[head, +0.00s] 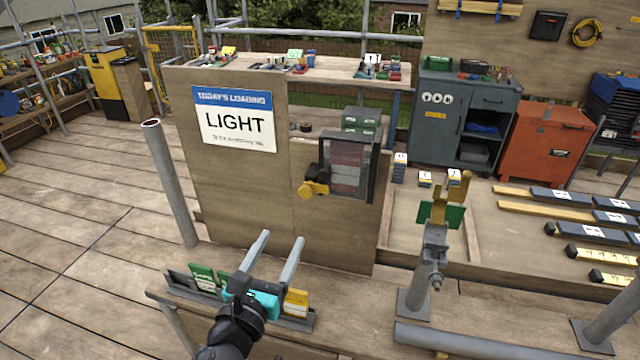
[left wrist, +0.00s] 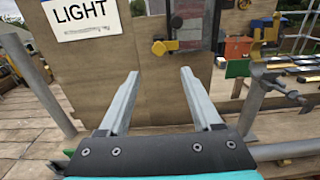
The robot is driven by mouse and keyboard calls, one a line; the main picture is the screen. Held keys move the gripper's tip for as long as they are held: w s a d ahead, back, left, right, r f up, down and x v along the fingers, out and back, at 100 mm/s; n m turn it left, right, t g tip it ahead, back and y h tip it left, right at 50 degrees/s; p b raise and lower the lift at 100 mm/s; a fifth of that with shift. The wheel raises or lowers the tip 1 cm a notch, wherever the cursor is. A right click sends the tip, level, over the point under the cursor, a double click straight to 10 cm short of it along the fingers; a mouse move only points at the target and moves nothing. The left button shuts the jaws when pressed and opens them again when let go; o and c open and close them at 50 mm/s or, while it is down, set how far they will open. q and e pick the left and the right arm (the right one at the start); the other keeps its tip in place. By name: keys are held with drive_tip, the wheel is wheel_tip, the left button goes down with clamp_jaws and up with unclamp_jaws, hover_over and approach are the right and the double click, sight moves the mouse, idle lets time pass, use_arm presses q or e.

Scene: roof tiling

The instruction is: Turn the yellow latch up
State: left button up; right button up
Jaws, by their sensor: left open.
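The yellow latch (head: 314,188) sits on a dark mount at the left edge of a small framed window (head: 352,168) in the wooden panel. Its yellow part points left and slightly down. In the left wrist view the yellow latch (left wrist: 164,46) shows at the top, just right of centre. My left gripper (head: 279,241) is open and empty, below and in front of the latch and apart from it. In the left wrist view its two fingers (left wrist: 158,76) are spread, with bare panel between and beyond them. My right gripper does not show.
A sign reading LIGHT (head: 236,119) is on the wooden panel (head: 245,185). A rack of small cards (head: 205,279) stands on the bench below my left gripper. A metal post with a yellow-and-green top (head: 441,213) stands to the right. A grey pole (head: 170,180) stands at the left.

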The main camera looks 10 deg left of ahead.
sight(304, 193)
use_arm(q)
drive_tip(key=w, duration=1.5)
drive_tip(key=shift+d, duration=0.15)
clamp_jaws()
